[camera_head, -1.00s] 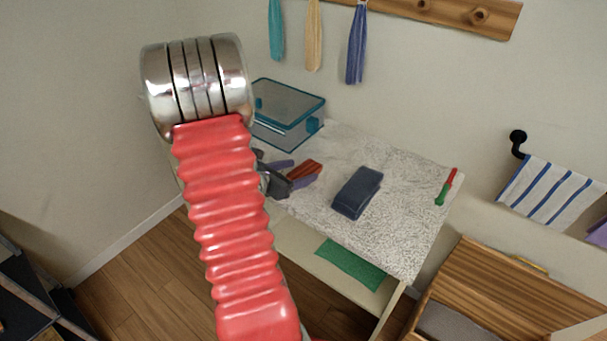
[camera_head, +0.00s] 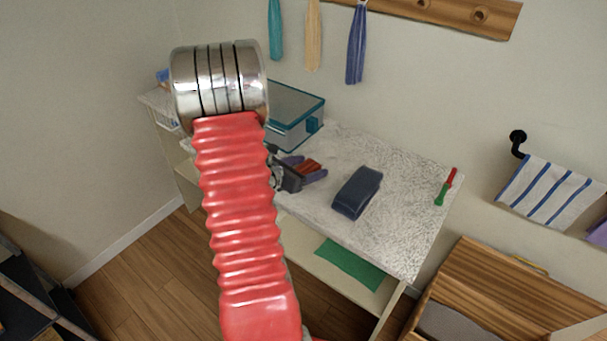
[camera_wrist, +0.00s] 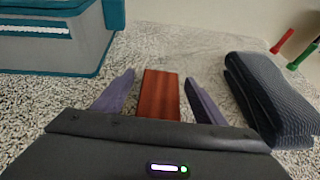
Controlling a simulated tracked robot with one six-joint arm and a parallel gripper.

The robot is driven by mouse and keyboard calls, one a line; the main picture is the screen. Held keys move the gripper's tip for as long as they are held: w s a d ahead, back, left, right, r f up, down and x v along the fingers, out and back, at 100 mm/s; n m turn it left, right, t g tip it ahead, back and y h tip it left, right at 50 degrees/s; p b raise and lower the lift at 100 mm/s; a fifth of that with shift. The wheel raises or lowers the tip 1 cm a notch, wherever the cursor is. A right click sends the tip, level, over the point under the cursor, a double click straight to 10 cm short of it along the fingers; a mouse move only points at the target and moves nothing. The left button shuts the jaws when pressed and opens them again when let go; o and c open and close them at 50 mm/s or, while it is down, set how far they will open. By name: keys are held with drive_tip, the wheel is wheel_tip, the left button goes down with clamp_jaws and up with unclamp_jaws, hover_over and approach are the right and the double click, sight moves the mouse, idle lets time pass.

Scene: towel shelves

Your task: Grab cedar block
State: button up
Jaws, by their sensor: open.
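The cedar block (camera_wrist: 158,95) is a reddish-brown wooden bar lying on the speckled shelf top. In the wrist view it lies lengthwise between the two purple fingers of my gripper (camera_wrist: 160,92), with a gap on each side. My gripper is open, and neither finger touches the block. In the head view my gripper (camera_head: 305,171) is low over the shelf top, with the block (camera_head: 308,166) showing between its fingers. The near end of the block is hidden behind the gripper body in the wrist view.
A folded dark blue cloth (camera_head: 357,192) lies right of the block. A teal-edged clear bin (camera_head: 296,112) stands behind it to the left. A red and green marker-like item (camera_head: 446,187) lies at the right of the speckled shelf top (camera_head: 400,225). A green cloth (camera_head: 350,264) is on the lower shelf.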

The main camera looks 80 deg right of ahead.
sight(308, 166)
drive_tip(key=shift+c, duration=0.2)
drive_tip(key=c, duration=1.1)
drive_tip(key=shift+r, duration=0.1)
drive_tip(key=shift+r, duration=4.95)
